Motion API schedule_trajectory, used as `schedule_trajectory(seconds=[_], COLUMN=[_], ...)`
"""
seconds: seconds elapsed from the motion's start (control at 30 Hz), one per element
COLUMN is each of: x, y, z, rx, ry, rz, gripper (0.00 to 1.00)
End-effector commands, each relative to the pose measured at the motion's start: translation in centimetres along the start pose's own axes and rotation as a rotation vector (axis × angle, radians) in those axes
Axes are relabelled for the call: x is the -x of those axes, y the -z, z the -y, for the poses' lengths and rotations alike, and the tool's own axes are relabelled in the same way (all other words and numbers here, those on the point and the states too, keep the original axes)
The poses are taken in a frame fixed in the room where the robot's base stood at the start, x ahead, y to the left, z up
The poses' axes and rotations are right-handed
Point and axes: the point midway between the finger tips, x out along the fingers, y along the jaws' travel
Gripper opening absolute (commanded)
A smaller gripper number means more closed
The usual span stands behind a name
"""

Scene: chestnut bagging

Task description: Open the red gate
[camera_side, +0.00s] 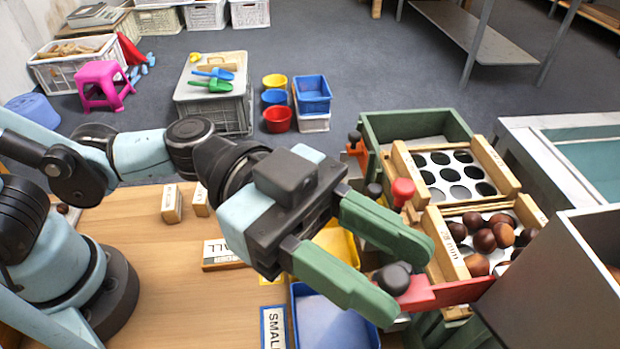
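The red gate (450,292) is a flat red bar at the front edge of the lower sorting frame (447,255). A dark round knob (393,278) sits at its left end. My gripper (405,286) has two green fingers spread apart, one on either side of the knob. I cannot tell whether either finger touches it. Several brown chestnuts (485,240) lie on the lower sorting frame, behind the red gate. The gate's left part is partly hidden by the knob and fingers.
A red knob (403,190) stands beside the upper holed frame (497,170), close to my upper finger. A blue tray (335,325) and a yellow tray (340,243) lie below my gripper. A grey box wall (545,280) rises close on the right.

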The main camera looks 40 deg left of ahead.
Motion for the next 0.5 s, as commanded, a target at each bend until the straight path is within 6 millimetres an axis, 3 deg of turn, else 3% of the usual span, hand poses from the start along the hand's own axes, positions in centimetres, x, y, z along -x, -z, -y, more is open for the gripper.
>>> schedule_trajectory(seconds=[0.3,0.5], x=[0.2,2.3], y=[0.0,-0.1], z=[0.0,0.1], rx=[-0.002,-0.002], ry=[0.001,0.005], rz=[0.001,0.002], gripper=[0.45,0.45])
